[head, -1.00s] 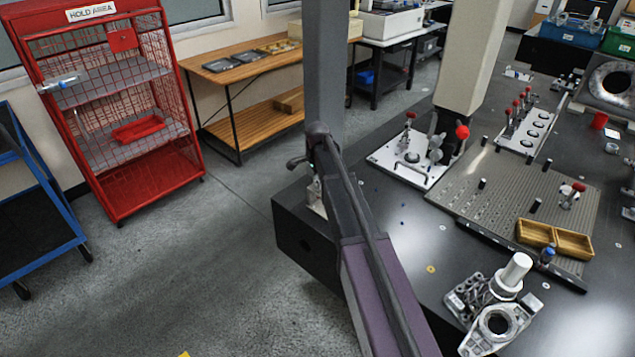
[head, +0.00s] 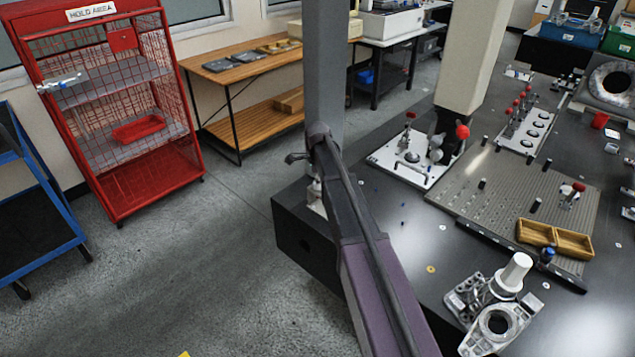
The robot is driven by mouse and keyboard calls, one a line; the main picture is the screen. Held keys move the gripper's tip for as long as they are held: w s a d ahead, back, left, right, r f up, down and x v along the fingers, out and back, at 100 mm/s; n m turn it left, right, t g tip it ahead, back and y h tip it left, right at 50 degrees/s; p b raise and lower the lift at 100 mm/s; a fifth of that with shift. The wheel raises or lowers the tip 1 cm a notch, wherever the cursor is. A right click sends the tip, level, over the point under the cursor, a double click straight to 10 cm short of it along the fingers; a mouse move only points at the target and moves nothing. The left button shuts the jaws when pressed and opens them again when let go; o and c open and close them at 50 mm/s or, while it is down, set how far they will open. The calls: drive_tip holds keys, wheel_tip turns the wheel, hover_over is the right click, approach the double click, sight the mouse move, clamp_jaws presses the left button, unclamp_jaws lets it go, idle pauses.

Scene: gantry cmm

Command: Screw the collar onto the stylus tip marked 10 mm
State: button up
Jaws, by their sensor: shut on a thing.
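My arm (head: 372,265) rises from the bottom edge to a dark joint near the grey gantry column. A small dark hooked part sticks out to the left at its far end. I cannot make out my gripper's fingers; the arm and the column hide that area. Neither the collar nor a stylus tip marked 10 mm can be told in the head view. A small pale part shows beside the arm, below the joint, too small to identify.
The black table (head: 398,270) bears a perforated plate (head: 500,200), a wooden tray (head: 556,239), a blue-topped part (head: 547,255) and a metal casting (head: 497,325). A white fixture plate (head: 385,157) lies behind. The red hold-area cage (head: 150,185) stands left; floor between is clear.

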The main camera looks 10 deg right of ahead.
drive_tip(key=shift+s+m, duration=0.1)
drive_tip(key=shift+m, duration=1.6)
drive_tip(key=o, duration=1)
drive_tip(key=shift+c, duration=0.2)
